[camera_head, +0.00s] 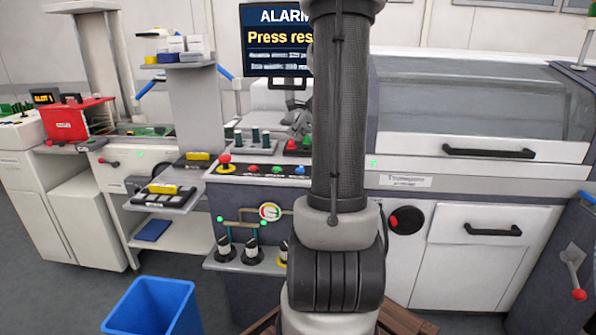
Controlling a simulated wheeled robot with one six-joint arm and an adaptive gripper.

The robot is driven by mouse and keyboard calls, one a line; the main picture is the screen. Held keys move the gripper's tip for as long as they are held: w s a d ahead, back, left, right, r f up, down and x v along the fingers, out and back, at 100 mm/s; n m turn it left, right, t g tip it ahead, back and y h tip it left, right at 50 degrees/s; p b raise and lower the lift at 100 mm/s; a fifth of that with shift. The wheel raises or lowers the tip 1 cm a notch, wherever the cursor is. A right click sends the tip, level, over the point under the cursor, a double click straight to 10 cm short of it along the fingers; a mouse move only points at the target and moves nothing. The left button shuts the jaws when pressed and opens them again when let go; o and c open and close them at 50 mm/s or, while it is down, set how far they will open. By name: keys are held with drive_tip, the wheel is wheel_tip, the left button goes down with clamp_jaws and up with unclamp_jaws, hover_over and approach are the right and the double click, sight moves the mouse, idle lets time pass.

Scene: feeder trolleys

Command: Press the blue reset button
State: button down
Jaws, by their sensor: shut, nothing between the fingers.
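The blue button (300,170) is a small round button at the right end of a row on the sloped front of the grey control panel (238,171). It sits just left of my dark upright arm link, uncovered. A larger red mushroom button (225,160) on a yellow base stands at the left end. My arm rises through the middle and leaves at the top. I cannot make out my gripper; a grey shape behind the arm is too unclear to name.
A monitor (270,40) shows "ALARM" and "Press res...", partly covered by my arm. Several black-and-white knobs stand on a low shelf (238,264). A blue bin (155,306) is on the floor at front left. A large white machine (480,150) fills the right.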

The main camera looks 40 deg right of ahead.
drive_tip(key=shift+f, duration=0.1)
drive_tip(key=shift+f, duration=4.35)
drive_tip(key=shift+s, duration=0.1)
drive_tip(key=shift+f, duration=0.4)
drive_tip(key=shift+f, duration=0.45)
drive_tip(key=shift+r, duration=0.9)
